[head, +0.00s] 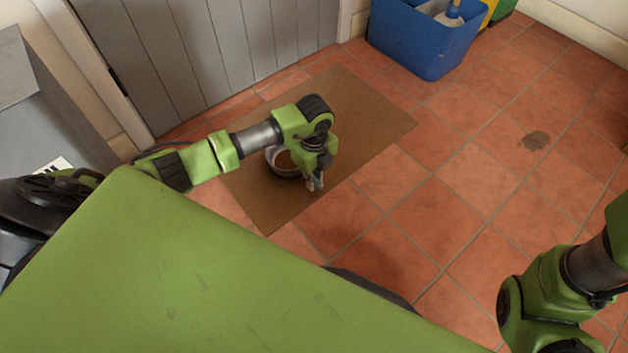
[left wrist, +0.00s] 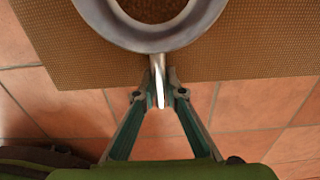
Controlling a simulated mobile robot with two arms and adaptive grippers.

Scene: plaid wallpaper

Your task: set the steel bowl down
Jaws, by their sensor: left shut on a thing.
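The steel bowl (head: 273,157) is round and silver with a brown inside, over the brown mat (head: 375,108) on the floor. My left gripper (head: 314,184) is beside the bowl, on its near right side in the head view. In the left wrist view the bowl's wide rim (left wrist: 150,42) is cut off by the top edge. There my left gripper (left wrist: 160,88) is shut on a narrow steel piece that runs out from the rim. My arm hides part of the bowl in the head view. I cannot tell whether the bowl touches the mat.
A blue bin (head: 420,45) stands at the back, next to yellow and green ones. A grey plank door (head: 215,50) is behind the mat. A dark stain (head: 535,141) marks the tiles at right. The tiles right of the mat are otherwise clear.

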